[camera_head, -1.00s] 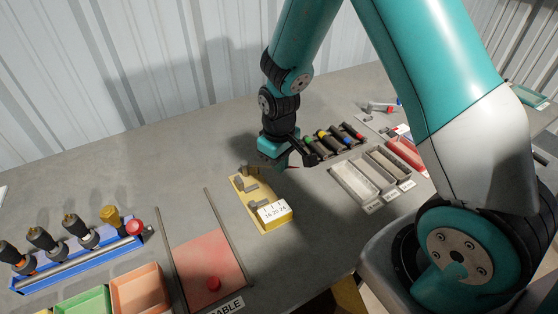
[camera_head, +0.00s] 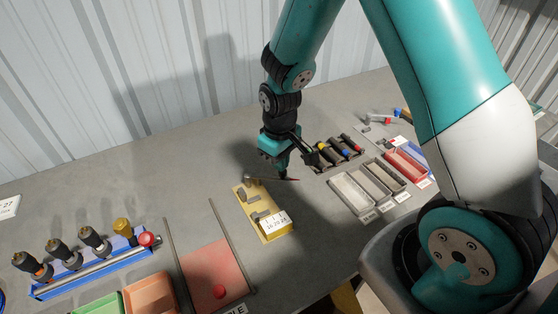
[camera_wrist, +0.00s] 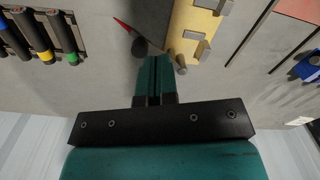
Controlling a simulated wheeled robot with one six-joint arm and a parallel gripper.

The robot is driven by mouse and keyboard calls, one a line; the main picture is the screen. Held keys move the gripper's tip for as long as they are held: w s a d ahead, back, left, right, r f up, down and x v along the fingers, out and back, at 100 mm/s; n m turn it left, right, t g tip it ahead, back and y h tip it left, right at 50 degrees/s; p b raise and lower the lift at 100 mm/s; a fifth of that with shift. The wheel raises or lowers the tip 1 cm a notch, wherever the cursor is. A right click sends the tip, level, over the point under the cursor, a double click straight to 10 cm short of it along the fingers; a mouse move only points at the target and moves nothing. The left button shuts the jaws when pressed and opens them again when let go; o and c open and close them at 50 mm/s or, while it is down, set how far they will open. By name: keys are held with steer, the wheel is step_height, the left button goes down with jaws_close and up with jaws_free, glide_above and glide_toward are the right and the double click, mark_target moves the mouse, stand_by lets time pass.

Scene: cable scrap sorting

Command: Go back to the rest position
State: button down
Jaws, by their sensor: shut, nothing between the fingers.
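My gripper (camera_head: 283,174) points down over the grey table, just behind the yellow fixture. In the wrist view, its green fingers (camera_wrist: 154,75) are together with nothing between them. A thin dark piece with a red pointed end (camera_head: 292,179) shows beside the fingertips; in the wrist view its red tip (camera_wrist: 122,23) and a dark rounded part are beside and beyond the fingers. I cannot tell whether the fingers touch it. My arm reaches down from the upper right of the head view.
The yellow fixture (camera_head: 266,226) with grey blocks stands close in front. The dark rack (camera_head: 319,168) with coloured-ended cylinders and the grey trays (camera_head: 346,196) are to the right. A red plate (camera_head: 208,262) and a blue tool rack (camera_head: 45,290) are to the left.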

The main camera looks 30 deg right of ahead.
steer(key=s+a+r+n+y, duration=0.1)
steer(key=s+a+r, duration=0.3)
steer(key=r, duration=0.3)
steer(key=s+a+r+y, duration=0.1)
steer(key=s+a+r, duration=0.2)
steer(key=r, duration=0.3)
steer(key=s+a+r+n+y, duration=0.1)
steer(key=s+a+r, duration=0.1)
steer(key=s+r, duration=0.2)
steer(key=s+a+r+n+y+b, duration=0.1)
steer(key=s+r, duration=0.3)
steer(key=s, duration=0.5)
steer(key=shift+s+a, duration=0.2)
steer(key=shift+a, duration=0.25)
